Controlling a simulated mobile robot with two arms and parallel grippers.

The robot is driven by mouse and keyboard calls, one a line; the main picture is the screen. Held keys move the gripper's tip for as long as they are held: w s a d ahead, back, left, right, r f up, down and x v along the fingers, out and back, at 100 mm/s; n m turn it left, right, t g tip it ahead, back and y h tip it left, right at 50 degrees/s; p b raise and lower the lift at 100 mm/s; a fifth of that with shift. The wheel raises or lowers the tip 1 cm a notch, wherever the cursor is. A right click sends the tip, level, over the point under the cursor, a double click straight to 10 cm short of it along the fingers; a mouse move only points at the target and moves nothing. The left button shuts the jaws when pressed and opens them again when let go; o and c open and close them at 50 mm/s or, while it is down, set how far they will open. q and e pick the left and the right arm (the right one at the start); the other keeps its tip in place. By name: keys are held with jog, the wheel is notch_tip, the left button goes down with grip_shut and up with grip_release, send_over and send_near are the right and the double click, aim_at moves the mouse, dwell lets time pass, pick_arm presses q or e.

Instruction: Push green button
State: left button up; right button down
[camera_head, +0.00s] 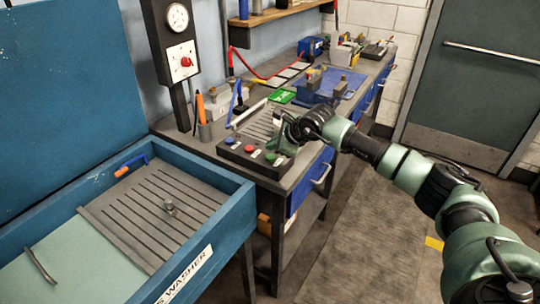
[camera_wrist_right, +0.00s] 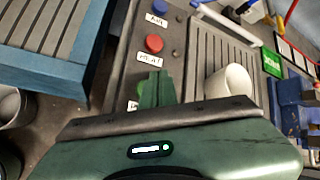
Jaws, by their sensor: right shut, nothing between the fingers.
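A dark button box (camera_head: 243,160) sits on the front corner of the workbench with a blue button (camera_head: 229,141), a red button (camera_head: 249,148) and a green button (camera_head: 270,156) in a row. The wrist view shows the blue button (camera_wrist_right: 159,6) and the red button (camera_wrist_right: 154,44); the green button is mostly or fully hidden behind my fingers there. My right gripper (camera_head: 279,146) is shut and empty, its fingers pointing down at the green button's end of the box. The fingertips (camera_wrist_right: 156,75) look close to the box; I cannot tell whether they touch the button. My left gripper is out of view.
A blue parts washer (camera_head: 225,225) with a slatted tray stands at the left. A white cup (camera_wrist_right: 232,84) is close beside the gripper in the wrist view. A pencil holder (camera_head: 205,131) and a gauge post (camera_head: 178,70) stand behind the box. Floor at the right is open.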

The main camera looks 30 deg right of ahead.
aim_at(272, 158)
notch_tip(272, 158, up, 5)
jog(key=shift+r+p, duration=0.1)
jog(key=shift+p, duration=0.8)
jog(key=shift+a, duration=0.1)
